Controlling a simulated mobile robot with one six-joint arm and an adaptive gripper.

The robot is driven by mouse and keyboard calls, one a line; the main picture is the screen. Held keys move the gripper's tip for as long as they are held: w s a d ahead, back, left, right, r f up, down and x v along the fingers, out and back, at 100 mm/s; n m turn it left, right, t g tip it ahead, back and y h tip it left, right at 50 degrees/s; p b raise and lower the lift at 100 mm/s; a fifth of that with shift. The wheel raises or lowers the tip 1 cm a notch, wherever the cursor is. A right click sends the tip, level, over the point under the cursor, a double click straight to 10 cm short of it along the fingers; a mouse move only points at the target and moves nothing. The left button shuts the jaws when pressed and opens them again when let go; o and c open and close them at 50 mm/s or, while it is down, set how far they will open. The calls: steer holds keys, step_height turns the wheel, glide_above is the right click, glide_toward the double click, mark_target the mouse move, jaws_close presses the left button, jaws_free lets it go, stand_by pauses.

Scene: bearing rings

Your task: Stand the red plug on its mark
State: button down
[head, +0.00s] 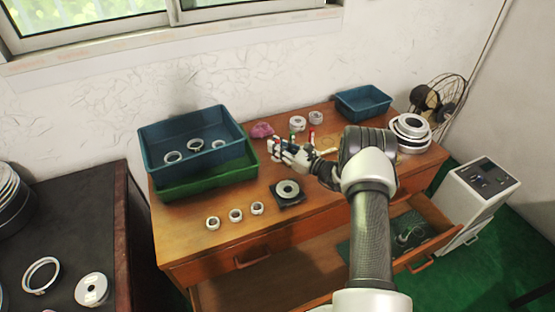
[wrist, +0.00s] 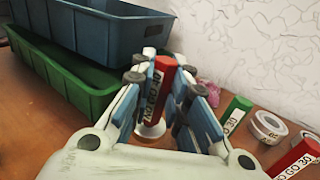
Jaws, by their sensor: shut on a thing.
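My gripper (wrist: 166,92) is shut on a red plug (wrist: 163,76) with a white band lettered NO GO 30. The plug looks near upright between the blue-padded fingers. A white round shape (wrist: 152,129) shows at its lower end; I cannot tell if it is part of the plug or under it. In the head view my gripper (head: 278,148) is at the middle of the wooden table, right of the trays. A second red plug (wrist: 298,157) and a green plug (wrist: 236,112) stand to the right in the wrist view. I cannot make out the mark.
A blue tray (head: 143,140) sits on a green tray (head: 163,190) close left of my gripper. A dark block with a ring (head: 287,190) and several rings (head: 236,215) lie in front. A pink lump (head: 262,130) lies behind. A small blue bin (head: 362,101) stands back right. A drawer (head: 408,232) is open.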

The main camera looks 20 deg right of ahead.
mark_target(277, 158)
steer(key=shift+f+b, duration=0.65)
steer(key=shift+f, duration=1.55)
steer(key=shift+f, duration=0.15)
steer(key=c, duration=1.6)
jaws_free()
steer(key=shift+o, duration=0.2)
